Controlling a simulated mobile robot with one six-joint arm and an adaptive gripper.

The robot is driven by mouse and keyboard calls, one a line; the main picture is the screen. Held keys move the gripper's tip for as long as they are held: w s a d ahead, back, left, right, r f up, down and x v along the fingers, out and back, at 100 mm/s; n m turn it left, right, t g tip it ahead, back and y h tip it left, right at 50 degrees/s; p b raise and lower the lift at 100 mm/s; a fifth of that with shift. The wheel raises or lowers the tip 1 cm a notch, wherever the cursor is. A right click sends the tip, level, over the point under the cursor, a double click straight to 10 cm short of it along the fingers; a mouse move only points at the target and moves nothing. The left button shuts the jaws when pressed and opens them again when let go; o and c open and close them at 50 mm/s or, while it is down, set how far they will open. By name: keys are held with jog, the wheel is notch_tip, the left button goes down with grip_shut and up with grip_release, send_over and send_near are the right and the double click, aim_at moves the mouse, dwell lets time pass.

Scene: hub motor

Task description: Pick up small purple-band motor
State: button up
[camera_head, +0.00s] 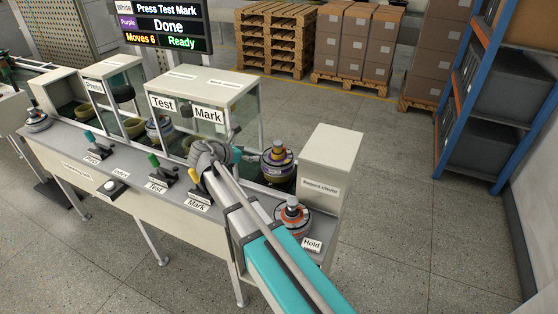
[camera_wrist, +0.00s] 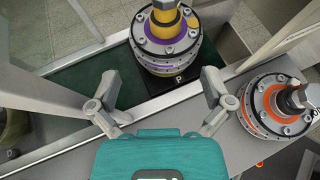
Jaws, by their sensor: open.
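The purple-band motor (camera_head: 278,158) stands upright on the bench, right of the Mark booth. It has a yellow top and a purple ring. In the wrist view the motor (camera_wrist: 168,48) stands on a dark base marked P, at the upper middle. My gripper (camera_wrist: 165,98) is open and empty, its two fingers spread on the near side of the motor and apart from it. In the head view my gripper (camera_head: 236,148) is left of the motor, beside the Mark booth.
An orange-band motor (camera_head: 292,214) stands at the Hold spot; it is at right in the wrist view (camera_wrist: 270,108). The glass-sided Mark booth (camera_head: 245,100) and Reject chute box (camera_head: 328,165) flank the purple-band motor.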

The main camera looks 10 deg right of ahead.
aim_at(273, 153)
jog(key=b+x, duration=0.3)
jog(key=x, duration=0.4)
jog(key=shift+d+f, duration=0.1)
jog(key=shift+w+d+f+b, duration=0.2)
jog(key=shift+w+d+b, duration=0.15)
jog(key=shift+d, duration=0.3)
jog(key=shift+s+f+b+x, duration=0.15)
jog(key=shift+b+x, duration=0.35)
jog(key=shift+x, duration=0.4)
jog(key=shift+s+f+b+x, duration=0.15)
jog(key=shift+b+x, duration=0.3)
jog(key=shift+x, duration=0.45)
jog(key=shift+w+d+f, duration=0.1)
jog(key=shift+w+d, duration=0.3)
jog(key=shift+d, duration=0.3)
